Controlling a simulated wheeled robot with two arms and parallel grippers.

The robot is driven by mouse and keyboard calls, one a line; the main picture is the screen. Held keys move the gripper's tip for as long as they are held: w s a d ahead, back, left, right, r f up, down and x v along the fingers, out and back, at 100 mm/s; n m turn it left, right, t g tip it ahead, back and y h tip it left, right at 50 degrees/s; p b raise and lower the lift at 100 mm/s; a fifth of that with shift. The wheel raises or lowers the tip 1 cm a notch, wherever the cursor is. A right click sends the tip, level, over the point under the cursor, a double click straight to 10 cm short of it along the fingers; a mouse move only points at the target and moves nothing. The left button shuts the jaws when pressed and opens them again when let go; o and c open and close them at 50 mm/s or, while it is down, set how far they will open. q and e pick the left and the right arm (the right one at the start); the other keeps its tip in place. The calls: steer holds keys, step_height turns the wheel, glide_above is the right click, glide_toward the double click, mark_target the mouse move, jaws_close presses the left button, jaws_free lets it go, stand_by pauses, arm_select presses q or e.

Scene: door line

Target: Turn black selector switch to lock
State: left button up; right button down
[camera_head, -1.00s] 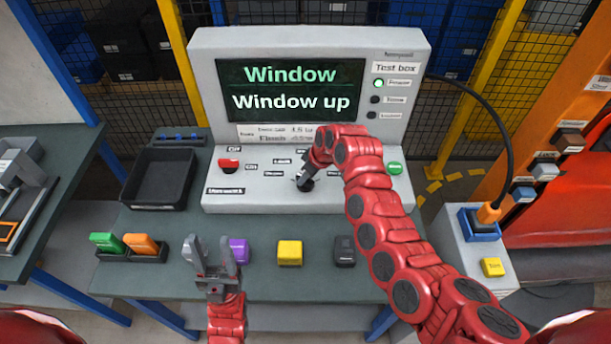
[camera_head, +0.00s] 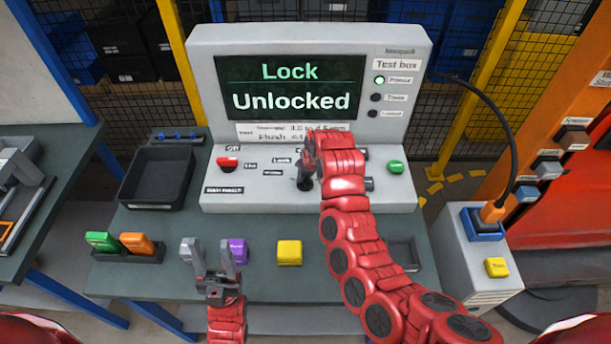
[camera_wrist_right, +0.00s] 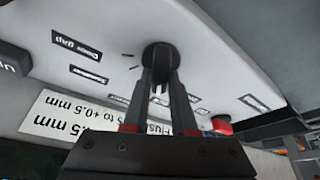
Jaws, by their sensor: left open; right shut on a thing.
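The black selector switch (camera_head: 305,184) is on the sloped panel of the grey test box (camera_head: 300,38). The test box screen (camera_head: 290,87) reads "Lock" and "Unlocked". My right gripper (camera_head: 306,172) is shut on the switch and partly hides it. In the right wrist view the switch's round black knob (camera_wrist_right: 160,56) sits between the two fingers of my right gripper (camera_wrist_right: 160,85). My left gripper (camera_head: 212,258) is open and empty over the front of the table, near the purple block (camera_head: 238,250).
A red switch (camera_head: 228,164) and a green button (camera_head: 396,167) flank the panel. A black tray (camera_head: 157,178), green (camera_head: 102,241) and orange (camera_head: 137,243) blocks and a yellow block (camera_head: 289,252) are on the table (camera_head: 270,287). A cable runs to the orange plug (camera_head: 492,212) at right.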

mark_target(308, 181)
steer(key=c, duration=0.7)
jaws_free()
steer(key=shift+s+d+r, duration=0.1)
steer(key=shift+r, duration=0.35)
steer(key=b+v, duration=0.2)
steer(key=v, duration=0.2)
steer(key=p+v, duration=0.5)
steer(key=v, duration=0.7)
steer(key=shift+s+r+p, duration=0.2)
steer(key=shift+r+p, duration=0.05)
steer(key=shift+p, duration=0.1)
